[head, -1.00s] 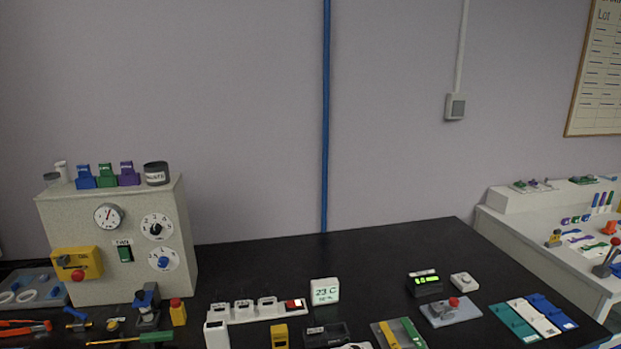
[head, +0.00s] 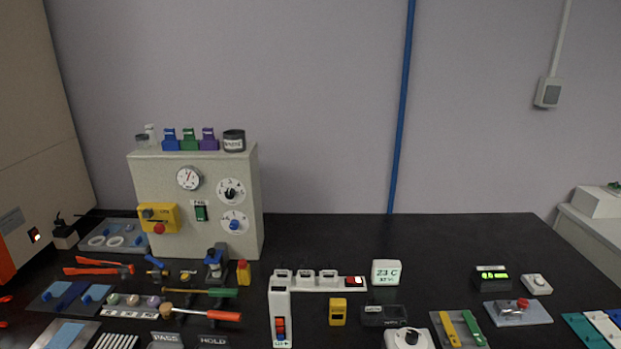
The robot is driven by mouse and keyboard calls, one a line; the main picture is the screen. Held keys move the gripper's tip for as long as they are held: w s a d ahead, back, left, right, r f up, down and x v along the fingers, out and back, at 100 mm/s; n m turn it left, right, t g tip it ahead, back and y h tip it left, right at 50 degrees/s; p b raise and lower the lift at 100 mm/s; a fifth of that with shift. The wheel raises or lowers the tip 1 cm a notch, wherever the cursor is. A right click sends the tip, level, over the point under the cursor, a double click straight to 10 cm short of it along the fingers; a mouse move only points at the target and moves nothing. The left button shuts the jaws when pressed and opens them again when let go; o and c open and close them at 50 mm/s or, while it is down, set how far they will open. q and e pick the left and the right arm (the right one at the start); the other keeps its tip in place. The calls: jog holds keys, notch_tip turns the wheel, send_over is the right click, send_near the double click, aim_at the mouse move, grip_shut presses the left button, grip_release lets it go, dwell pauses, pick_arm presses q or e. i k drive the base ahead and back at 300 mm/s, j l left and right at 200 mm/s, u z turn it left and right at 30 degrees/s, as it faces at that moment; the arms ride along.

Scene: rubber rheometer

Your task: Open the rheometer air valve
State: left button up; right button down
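A small brass-coloured fitting with a blue lever (head: 156,268) stands on the black bench, in front of the grey control box; it looks like an air valve, but I cannot tell its label or lever setting. A tall beige cabinet (head: 28,120) at the left edge, with a red-lit switch (head: 35,235) and an orange part low down, may be the rheometer; it is cut off by the frame. Neither of my grippers is in view.
The grey control box (head: 150,190) carries a gauge (head: 189,178), dials and a yellow switch box (head: 157,217). Tools, a white power strip (head: 321,284) and a thermometer display (head: 386,272) crowd the front. The bench (head: 330,235) is clear along the back, right of the box.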

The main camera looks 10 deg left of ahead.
aim_at(157, 264)
jog(key=u, duration=1.4)
